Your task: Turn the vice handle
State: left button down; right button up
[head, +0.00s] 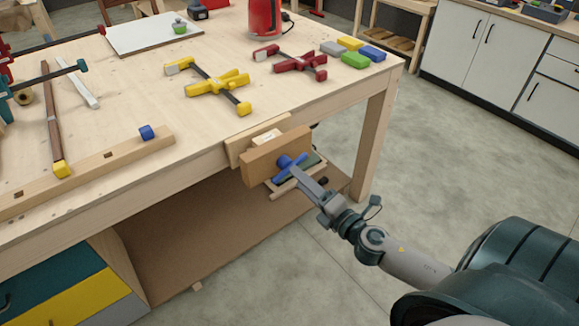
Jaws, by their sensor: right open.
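The wooden vice (262,158) is fixed to the front edge of the workbench, with a thick brown front jaw and a paler jaw behind it. A small pale block shows at the top between the jaws. A blue part, seemingly the vice handle (284,162), sits in front of the brown jaw. My right gripper (298,172) reaches in from the lower right, its fingers open at the blue part. It partly hides the handle, and I cannot tell whether they touch. My left gripper is not in view.
The workbench (215,140) carries a yellow clamp (215,85), a red clamp (290,62), coloured blocks (355,58) and a red container (264,18). A wooden bar with a blue piece lies at left. Open floor (450,140) lies to the right, before white cabinets (480,50).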

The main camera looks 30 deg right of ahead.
aim_at(287, 165)
jog(key=shift+w+a+p, duration=0.2)
jog(key=shift+w+p, duration=0.35)
jog(key=shift+w, duration=2.35)
jog(key=shift+c, duration=0.7)
jog(key=c, duration=0.9)
